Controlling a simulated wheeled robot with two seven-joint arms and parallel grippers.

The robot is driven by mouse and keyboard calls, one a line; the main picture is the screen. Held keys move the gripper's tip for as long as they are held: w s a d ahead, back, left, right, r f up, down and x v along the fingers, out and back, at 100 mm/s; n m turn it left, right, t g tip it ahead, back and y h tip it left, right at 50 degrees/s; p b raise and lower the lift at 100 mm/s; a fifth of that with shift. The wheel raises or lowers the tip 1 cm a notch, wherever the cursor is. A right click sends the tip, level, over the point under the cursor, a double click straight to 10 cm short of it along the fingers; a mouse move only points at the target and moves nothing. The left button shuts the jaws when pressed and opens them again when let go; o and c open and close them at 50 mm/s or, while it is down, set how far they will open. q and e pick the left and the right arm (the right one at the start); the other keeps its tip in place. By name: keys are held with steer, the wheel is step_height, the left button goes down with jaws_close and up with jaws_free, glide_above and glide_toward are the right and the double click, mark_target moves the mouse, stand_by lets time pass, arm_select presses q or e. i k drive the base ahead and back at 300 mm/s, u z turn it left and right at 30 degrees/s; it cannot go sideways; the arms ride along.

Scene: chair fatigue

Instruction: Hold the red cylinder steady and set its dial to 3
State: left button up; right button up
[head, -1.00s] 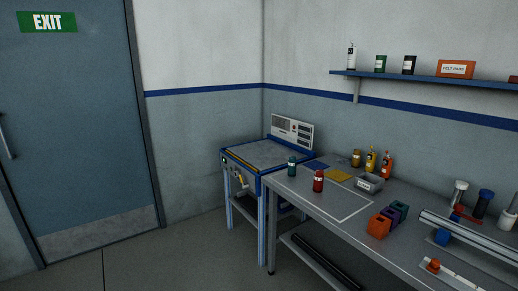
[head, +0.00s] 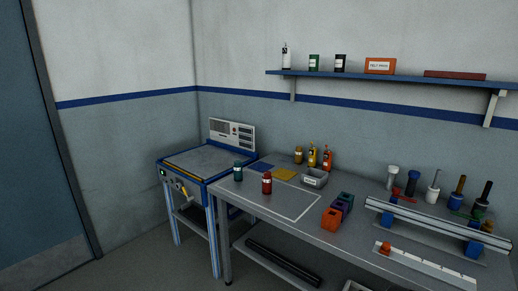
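A red cylinder (head: 267,183) with a pale band stands upright on the grey workbench (head: 245,200), near its left front part. A teal cylinder (head: 238,171) of like shape stands behind it to the left, apart from it. The dial on the red cylinder is too small to make out. Neither of my grippers shows in the head view.
Orange, blue and green blocks (head: 337,213) and a grey bin (head: 314,178) stand to the right. A long rail (head: 430,220) lies further right, before several upright tools. A blue-framed machine table (head: 205,162) adjoins the bench's left end. A wall shelf (head: 390,77) hangs above.

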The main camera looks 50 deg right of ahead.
mark_target(267, 174)
steer(key=u, duration=0.05)
steer(key=i, duration=2.1)
